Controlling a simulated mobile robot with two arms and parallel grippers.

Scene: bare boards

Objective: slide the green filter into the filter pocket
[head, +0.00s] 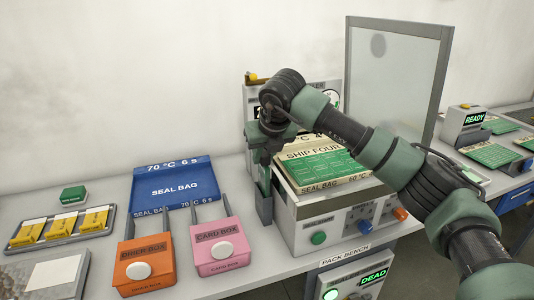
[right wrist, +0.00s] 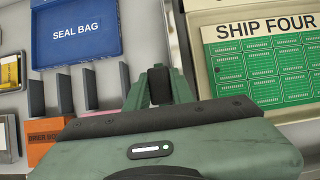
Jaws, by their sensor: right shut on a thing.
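My right gripper (head: 264,203) reaches down beside the left side of the grey sealing machine (head: 312,238). In the right wrist view its green fingers (right wrist: 159,86) are close together around a small dark piece (right wrist: 158,84); I cannot tell what it is. A small green block (head: 74,195) lies on the bench at the far left, apart from the gripper; its lettering is too small to read. I cannot tell whether it is the filter. I cannot make out a filter pocket. My left gripper is not in view.
Green boards (head: 325,167) lie in a "SHIP FOUR" bag on the machine. A blue seal bag tray (head: 176,180), orange drier box (head: 146,262), pink card box (head: 216,246) and tray of yellow packets (head: 62,226) stand left. A framed translucent panel (head: 398,75) rises behind.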

